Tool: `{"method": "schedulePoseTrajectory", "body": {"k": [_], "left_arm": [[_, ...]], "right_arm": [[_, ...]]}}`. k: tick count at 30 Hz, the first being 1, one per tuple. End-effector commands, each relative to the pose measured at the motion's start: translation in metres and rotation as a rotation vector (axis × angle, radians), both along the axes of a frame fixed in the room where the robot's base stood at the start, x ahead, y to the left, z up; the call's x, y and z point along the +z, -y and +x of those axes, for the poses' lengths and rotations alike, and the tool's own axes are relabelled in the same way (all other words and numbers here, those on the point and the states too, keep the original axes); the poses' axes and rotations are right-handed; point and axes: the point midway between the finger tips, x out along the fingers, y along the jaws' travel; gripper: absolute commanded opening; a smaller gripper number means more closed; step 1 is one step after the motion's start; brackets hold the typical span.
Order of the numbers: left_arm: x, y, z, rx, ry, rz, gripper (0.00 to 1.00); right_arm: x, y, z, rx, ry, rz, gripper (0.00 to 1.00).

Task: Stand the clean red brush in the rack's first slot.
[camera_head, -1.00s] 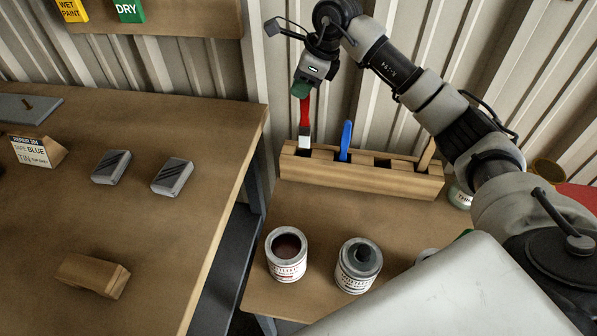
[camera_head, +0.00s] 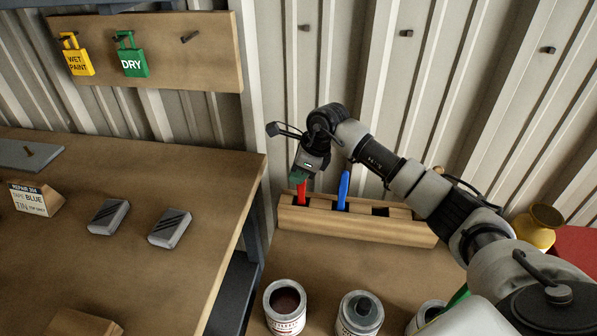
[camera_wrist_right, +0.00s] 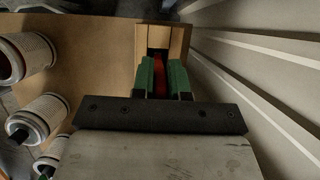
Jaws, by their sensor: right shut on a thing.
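The red brush (camera_head: 302,191) stands upright in the leftmost slot of the wooden rack (camera_head: 355,227) in the head view. Its bristle end is hidden inside the rack and only part of the red handle shows. My right gripper (camera_head: 301,177) is shut on the top of the handle, just above the rack. In the right wrist view the green fingertips (camera_wrist_right: 162,78) hold the red brush (camera_wrist_right: 159,68) between them, over the slot. A blue brush (camera_head: 343,189) stands in the rack to the right of the red one. My left gripper is not in view.
Open paint tins (camera_head: 285,308) and (camera_head: 359,313) stand in front of the rack. A workbench (camera_head: 140,260) with two grey blocks is at left. A board (camera_head: 205,62) with yellow and green tags hangs on the corrugated wall behind. A yellow pot (camera_head: 537,228) stands at right.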

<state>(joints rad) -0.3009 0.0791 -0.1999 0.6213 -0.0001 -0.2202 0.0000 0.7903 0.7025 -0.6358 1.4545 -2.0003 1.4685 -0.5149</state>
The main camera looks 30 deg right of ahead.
Motion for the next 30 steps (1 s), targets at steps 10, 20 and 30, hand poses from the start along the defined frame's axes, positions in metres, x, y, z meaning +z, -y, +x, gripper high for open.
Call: {"method": "schedulePoseTrajectory", "body": {"k": [10, 20, 30], "left_arm": [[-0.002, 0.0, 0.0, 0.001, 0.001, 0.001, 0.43], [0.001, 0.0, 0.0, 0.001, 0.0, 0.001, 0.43], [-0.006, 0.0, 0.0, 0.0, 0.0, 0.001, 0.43]], "right_arm": [[-0.002, 0.0, 0.0, 0.0, -0.001, 0.0, 0.4], [0.003, 0.001, 0.0, 0.0, 0.001, -0.001, 0.4], [0.061, 0.021, -0.015, -0.002, 0.003, -0.002, 0.4]]}}
